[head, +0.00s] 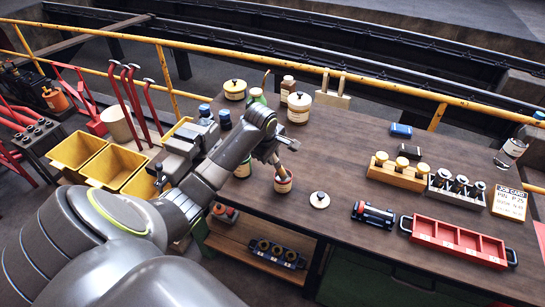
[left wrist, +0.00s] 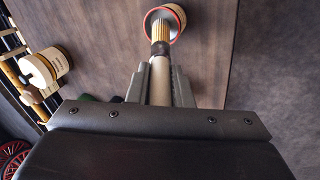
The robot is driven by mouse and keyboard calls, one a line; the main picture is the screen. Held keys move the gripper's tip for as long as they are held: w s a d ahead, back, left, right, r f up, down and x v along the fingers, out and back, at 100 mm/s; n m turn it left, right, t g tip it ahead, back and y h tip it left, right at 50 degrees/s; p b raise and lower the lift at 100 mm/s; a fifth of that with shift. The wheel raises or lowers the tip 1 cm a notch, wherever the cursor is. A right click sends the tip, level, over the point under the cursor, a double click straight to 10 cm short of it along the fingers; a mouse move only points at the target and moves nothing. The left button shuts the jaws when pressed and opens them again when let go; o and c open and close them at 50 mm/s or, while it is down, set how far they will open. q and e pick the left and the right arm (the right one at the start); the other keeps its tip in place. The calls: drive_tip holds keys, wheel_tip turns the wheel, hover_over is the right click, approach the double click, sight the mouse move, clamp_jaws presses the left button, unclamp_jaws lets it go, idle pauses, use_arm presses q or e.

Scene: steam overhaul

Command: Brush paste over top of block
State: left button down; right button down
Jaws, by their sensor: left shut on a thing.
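My left gripper (head: 277,150) is above the front left of the wooden bench. It is shut on a brush (left wrist: 160,85), whose handle stands between the two fingers in the left wrist view. The pale bristles point into a small paste pot (head: 283,183) with a red rim and a light label. The pot also shows in the left wrist view (left wrist: 176,14); I cannot tell how deep the bristles are. A pale lid (head: 320,199) with a dark knob lies right of the pot. A dark block-like part (head: 373,214) lies further right; I cannot tell if it is the block.
A red tray (head: 457,241) lies front right. A wooden rack with yellow-topped parts (head: 397,173) and a card (head: 509,203) stand behind it. Several jars, including a cream one (head: 299,107), stand at the back left. Yellow bins (head: 115,167) are left of the bench.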

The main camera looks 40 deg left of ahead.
use_arm(q)
drive_tip(key=shift+r, duration=3.05)
